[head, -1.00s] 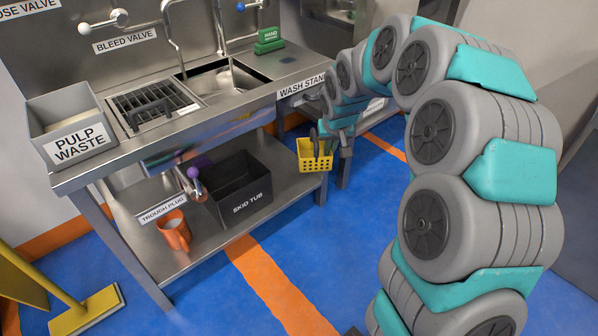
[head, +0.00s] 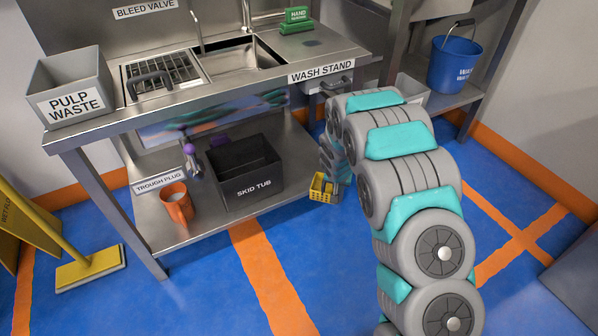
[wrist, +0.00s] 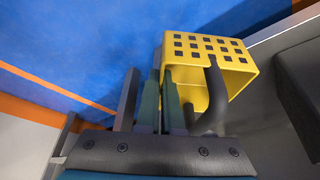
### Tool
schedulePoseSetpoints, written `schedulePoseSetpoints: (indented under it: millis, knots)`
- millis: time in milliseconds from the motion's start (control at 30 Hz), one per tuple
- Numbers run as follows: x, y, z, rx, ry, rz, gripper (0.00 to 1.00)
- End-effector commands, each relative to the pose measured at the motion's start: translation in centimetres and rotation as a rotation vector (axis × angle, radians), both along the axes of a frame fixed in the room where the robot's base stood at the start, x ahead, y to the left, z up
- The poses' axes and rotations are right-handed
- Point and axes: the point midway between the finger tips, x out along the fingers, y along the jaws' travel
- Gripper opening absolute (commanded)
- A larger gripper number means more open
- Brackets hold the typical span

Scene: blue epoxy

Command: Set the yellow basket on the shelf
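My gripper (head: 334,172) is low at the right end of the wash stand, its fingers close together at the yellow basket (head: 321,188). In the wrist view the basket (wrist: 208,48) is beside the fingertips (wrist: 163,80), tilted in the picture, with a dark curved handle (wrist: 212,95) near the fingers. The fingers seem shut on it, though the exact grip point is hidden. The steel lower shelf (head: 208,230) is beside the basket; whether the basket touches it I cannot tell.
The black skid tub (head: 245,172) and an orange mug (head: 176,202) stand on the lower shelf. Bare shelf shows right of the tub. A stand leg is close to my gripper. A blue bucket (head: 455,65) stands on another rack at the right.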

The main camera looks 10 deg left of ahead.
Motion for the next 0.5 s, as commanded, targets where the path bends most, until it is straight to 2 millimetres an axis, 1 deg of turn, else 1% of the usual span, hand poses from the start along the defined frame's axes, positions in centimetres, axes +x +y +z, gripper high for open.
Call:
schedulePoseSetpoints:
  millis: [33,167,500]
  knots:
    - [0.0,0.3,-0.6,-0.001,0.000,0.002,0.00]
    - [0.8,1.2,-1.0,0.002,-0.001,0.000,0.00]
    - [5.8,4.6,-0.8,0.003,-0.004,0.000,0.00]
